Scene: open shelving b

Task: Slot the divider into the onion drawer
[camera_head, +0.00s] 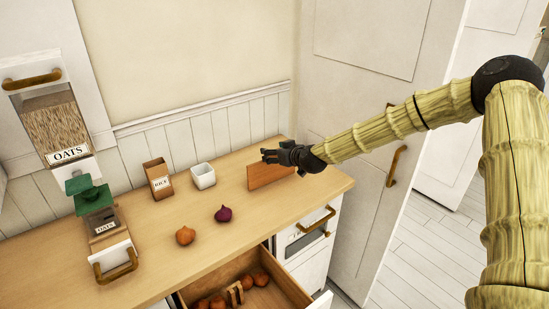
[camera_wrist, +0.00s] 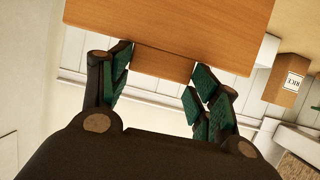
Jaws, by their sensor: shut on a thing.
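The divider (camera_head: 266,176) is a flat orange-brown wooden panel at the right part of the counter. My gripper (camera_head: 276,155) is at its top edge and shut on it. In the wrist view the broad panel (camera_wrist: 175,28) fills the top, and its narrower part sits between the green-padded fingers of my gripper (camera_wrist: 160,68). I cannot tell whether the panel's lower edge touches the counter. The open onion drawer (camera_head: 290,286) is at the bottom, below the counter front. It holds several brown onions (camera_head: 261,279) and a small slotted wooden piece (camera_head: 235,293). Its front is cut off.
On the wooden counter (camera_head: 150,262) lie a brown onion (camera_head: 185,235) and a red onion (camera_head: 223,213). An oats dispenser (camera_head: 66,130) is at left. A closed drawer (camera_head: 306,246) is at right.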

